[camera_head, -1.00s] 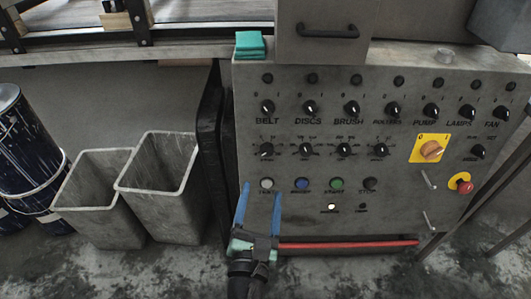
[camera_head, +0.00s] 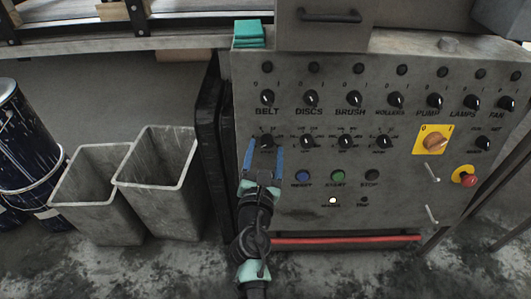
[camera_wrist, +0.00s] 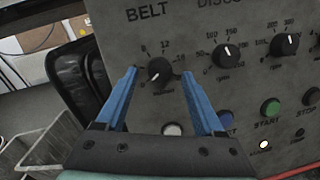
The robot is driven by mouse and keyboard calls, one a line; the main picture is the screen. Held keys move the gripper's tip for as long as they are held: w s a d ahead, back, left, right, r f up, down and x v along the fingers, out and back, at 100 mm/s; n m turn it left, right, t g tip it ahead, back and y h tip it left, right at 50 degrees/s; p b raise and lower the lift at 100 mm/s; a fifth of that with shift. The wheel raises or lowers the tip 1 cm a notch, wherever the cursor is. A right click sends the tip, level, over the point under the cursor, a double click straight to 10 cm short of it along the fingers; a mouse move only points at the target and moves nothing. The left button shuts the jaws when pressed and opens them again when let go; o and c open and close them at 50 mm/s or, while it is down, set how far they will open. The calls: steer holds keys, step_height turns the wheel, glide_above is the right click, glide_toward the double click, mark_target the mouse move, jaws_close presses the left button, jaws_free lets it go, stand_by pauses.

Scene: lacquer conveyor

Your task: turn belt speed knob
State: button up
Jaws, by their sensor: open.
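The belt speed knob (camera_head: 267,142) is a small black dial with a white mark, below the BELT label on the grey control panel (camera_head: 400,205). It also shows in the wrist view (camera_wrist: 159,71), where its scale numbers are partly readable. My gripper (camera_head: 264,150) has blue fingers and is open and empty. In the wrist view its fingertips (camera_wrist: 159,73) lie to the left and right of the knob. I cannot tell how far the tips are from the panel or whether they touch the knob.
Neighbouring speed knobs (camera_head: 306,142) stand to the right. Blue (camera_head: 303,176) and green (camera_head: 338,176) buttons sit below them. The orange switch (camera_head: 435,142) and red emergency button (camera_head: 468,180) are further right. Two grey bins (camera_head: 155,195) stand left of the panel.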

steer(key=shift+w, duration=0.35)
steer(key=shift+c, duration=0.2)
jaws_close()
